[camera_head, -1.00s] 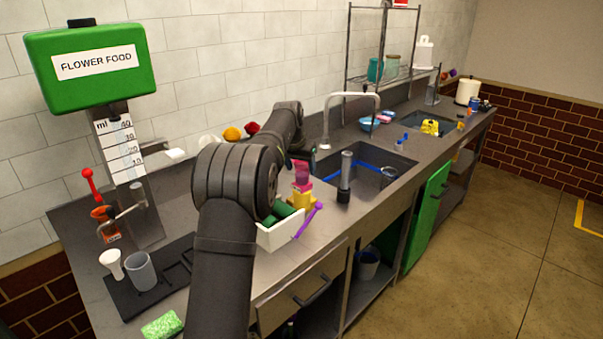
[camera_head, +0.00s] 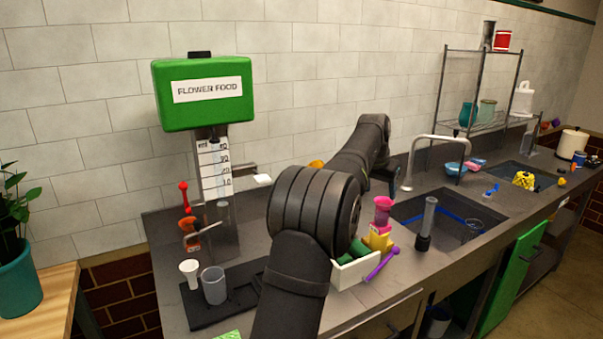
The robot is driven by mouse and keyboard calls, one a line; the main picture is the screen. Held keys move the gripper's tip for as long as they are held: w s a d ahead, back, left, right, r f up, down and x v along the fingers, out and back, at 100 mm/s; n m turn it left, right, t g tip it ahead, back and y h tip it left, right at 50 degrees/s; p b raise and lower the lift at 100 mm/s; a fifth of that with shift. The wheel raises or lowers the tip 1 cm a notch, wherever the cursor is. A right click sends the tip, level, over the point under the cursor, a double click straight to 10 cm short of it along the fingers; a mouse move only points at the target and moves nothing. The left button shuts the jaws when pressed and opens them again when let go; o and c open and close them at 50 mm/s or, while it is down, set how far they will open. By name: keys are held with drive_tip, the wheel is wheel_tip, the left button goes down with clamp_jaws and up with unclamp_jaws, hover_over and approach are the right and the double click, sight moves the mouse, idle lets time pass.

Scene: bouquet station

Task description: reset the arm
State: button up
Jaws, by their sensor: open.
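My arm rises from the bottom middle of the head view, bends at a large dark elbow and reaches over the back of the counter (camera_head: 452,258). My gripper (camera_head: 388,183) is at its far end, small, dark and partly hidden by the wrist. It is open, with nothing seen in it. It is above the counter, near the left end of the sink, behind the pink and yellow items. My elbow hides part of the counter and some round flower-like things behind it.
A green flower food dispenser (camera_head: 203,95) stands at left, with a clear cup (camera_head: 214,286) and a white funnel (camera_head: 189,272) below. A white bin (camera_head: 350,274) sits right of my elbow. A sink (camera_head: 470,215), faucet (camera_head: 407,172) and wire shelf (camera_head: 484,125) are further right. A potted plant (camera_head: 14,285) is far left.

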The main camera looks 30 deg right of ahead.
sight(383, 204)
drive_tip(key=x, duration=1.2)
drive_tip(key=shift+a+f, duration=0.1)
drive_tip(key=shift+f, duration=0.05)
wheel_tip(383, 204, up, 3)
drive_tip(key=shift+f, duration=0.1)
drive_tip(key=shift+r, duration=0.6)
